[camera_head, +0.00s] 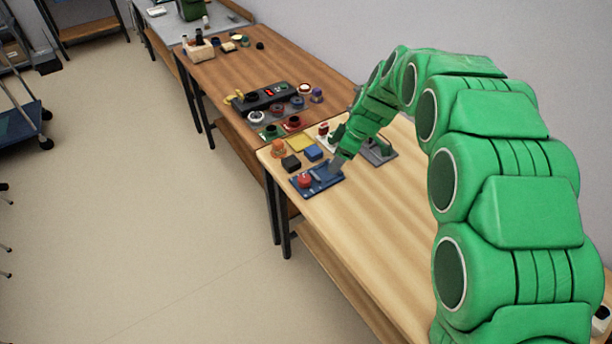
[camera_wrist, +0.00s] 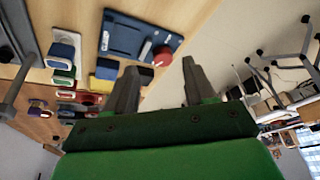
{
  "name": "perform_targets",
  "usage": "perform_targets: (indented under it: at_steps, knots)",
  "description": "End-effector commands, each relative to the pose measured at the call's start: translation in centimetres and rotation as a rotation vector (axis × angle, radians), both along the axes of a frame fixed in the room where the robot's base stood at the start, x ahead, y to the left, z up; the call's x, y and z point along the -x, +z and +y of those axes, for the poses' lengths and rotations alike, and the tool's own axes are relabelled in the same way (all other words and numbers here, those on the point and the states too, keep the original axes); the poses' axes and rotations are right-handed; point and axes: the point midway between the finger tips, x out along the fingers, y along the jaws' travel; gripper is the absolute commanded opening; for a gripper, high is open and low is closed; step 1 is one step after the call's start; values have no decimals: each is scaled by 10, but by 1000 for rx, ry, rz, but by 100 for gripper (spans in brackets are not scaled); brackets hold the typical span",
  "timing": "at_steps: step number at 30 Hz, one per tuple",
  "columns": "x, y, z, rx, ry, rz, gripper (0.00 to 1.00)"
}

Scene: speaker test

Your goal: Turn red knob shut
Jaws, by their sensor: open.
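The red knob (camera_head: 304,180) sits on a dark blue panel (camera_head: 325,184) near the left edge of the light wooden table. In the wrist view, the red knob (camera_wrist: 163,56) shows beyond and between my fingertips, on the blue panel (camera_wrist: 122,38). My gripper (camera_head: 338,163) points down over the right part of the panel, to the right of the knob. In the wrist view, my gripper (camera_wrist: 161,66) has its two fingers spread with nothing between them. The knob looks apart from both fingers. The exact height of the fingertips above the panel is unclear.
A black block (camera_head: 291,163), a blue block (camera_head: 313,153), a yellow piece (camera_head: 299,143) and an orange item (camera_head: 278,147) stand close behind the panel. A grey stand (camera_head: 380,152) is right of my wrist. The table's front area (camera_head: 355,220) is clear.

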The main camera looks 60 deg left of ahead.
Motion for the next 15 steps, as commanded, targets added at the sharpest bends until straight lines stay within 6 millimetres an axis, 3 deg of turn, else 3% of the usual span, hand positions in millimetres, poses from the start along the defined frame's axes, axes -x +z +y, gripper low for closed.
perform_targets:
  at_steps: [3, 6, 15]
  knots:
    - [19, -17, 27, -25, 76, -6, 54]
    - [29, -26, 41, -38, 121, -9, 54]
    - [38, -37, 53, -52, 154, -13, 54]
